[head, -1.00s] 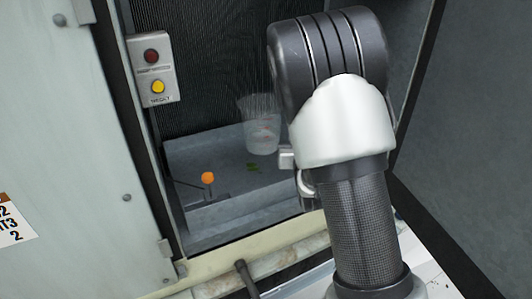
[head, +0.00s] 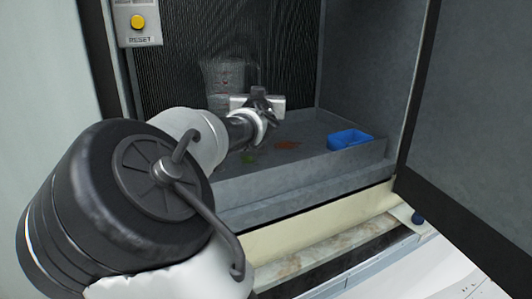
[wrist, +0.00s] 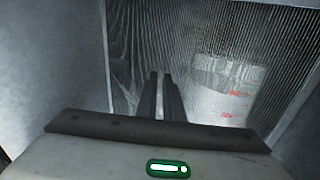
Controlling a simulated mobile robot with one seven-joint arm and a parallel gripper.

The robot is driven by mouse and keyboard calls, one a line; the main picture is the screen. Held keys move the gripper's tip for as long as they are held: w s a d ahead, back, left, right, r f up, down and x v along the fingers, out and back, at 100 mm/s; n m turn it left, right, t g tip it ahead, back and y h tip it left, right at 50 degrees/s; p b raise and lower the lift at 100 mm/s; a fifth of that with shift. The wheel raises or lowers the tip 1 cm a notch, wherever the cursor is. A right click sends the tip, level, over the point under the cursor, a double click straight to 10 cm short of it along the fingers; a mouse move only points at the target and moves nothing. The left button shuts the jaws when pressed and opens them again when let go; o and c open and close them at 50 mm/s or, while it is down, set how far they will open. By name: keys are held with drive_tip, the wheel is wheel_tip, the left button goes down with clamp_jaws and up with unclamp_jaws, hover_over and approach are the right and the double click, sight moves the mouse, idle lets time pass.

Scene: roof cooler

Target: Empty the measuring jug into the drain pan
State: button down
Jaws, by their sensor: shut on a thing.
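The clear measuring jug (head: 222,78) with red markings is near the finned back wall, looking roughly upright in the head view. Its lower part is hidden by my arm. In the wrist view the see-through jug (wrist: 228,95) fills the area ahead and right of the fingers. My gripper (head: 264,98) is shut on the jug; which part lies between the fingers (wrist: 163,95) is unclear. The grey drain pan (head: 310,180) lies below. I cannot tell whether the jug touches its floor, or what the jug contains.
In the pan are a blue open block (head: 349,139), a reddish-brown leaf-like patch (head: 288,145) and a green one (head: 248,157). A grey side wall (head: 365,75) bounds the right. A panel with a yellow reset button (head: 138,21) is at the upper left.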

drive_tip(key=f+b, duration=0.2)
drive_tip(key=f, duration=0.1)
drive_tip(key=a+f+b, duration=0.1)
drive_tip(key=b, duration=0.1)
drive_tip(key=shift+s+a+f, duration=0.1)
drive_tip(key=shift+s+f, duration=0.2)
drive_tip(key=shift+f, duration=0.1)
drive_tip(key=shift+f, duration=0.1)
